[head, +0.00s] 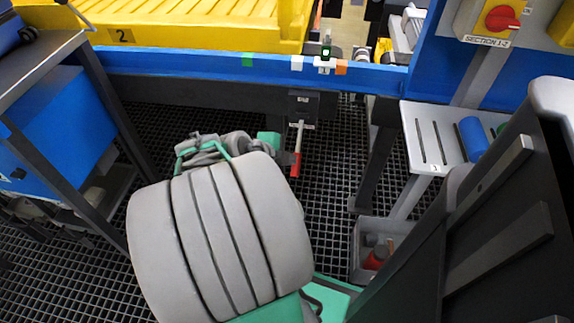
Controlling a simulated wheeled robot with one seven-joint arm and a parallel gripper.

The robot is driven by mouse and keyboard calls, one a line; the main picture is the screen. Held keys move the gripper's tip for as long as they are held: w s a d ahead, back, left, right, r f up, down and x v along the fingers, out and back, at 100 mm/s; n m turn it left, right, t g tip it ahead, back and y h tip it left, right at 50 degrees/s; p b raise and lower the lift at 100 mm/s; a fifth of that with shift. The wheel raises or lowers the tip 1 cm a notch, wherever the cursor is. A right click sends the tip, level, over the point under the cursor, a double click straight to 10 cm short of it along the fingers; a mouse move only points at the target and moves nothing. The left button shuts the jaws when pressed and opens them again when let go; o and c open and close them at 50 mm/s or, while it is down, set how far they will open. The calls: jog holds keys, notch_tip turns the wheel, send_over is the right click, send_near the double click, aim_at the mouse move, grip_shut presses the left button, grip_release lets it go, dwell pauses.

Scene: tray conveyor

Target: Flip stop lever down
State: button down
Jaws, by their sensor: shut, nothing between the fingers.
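The stop lever (298,139) is a pale rod with a red grip at its end. It hangs from a dark bracket (304,104) under the blue conveyor rail (220,66), its red end pointing down. My gripper (285,158) is just left of the red grip, partly hidden behind my own grey and green arm. Its fingers are shut and empty. I cannot tell whether they touch the lever.
A yellow tray (190,26) marked 2 lies on the conveyor. A grey shelf (425,152) with a blue cylinder (473,138) stands right, above a grey bin (365,262). A red rotary switch (502,19) is upper right. A dark-framed cart (70,50) stands left.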

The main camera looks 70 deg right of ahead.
notch_tip(320, 180, down, 3)
jog(key=h+b, duration=0.1)
jog(key=b, duration=0.2)
jog(key=shift+d+f, duration=0.15)
jog(key=shift+f, duration=0.05)
jog(key=f+b, duration=0.1)
jog(key=b, duration=0.1)
jog(key=d+f+b, duration=0.1)
jog(key=b, duration=0.1)
jog(key=shift+w+f, duration=0.15)
jog(key=shift+f, duration=0.1)
jog(key=p, duration=0.6)
send_near(293, 168)
jog(key=a+r, duration=0.3)
jog(key=a, duration=0.2)
jog(key=shift+w+a+r, duration=0.25)
jog(key=shift+a+r, duration=0.15)
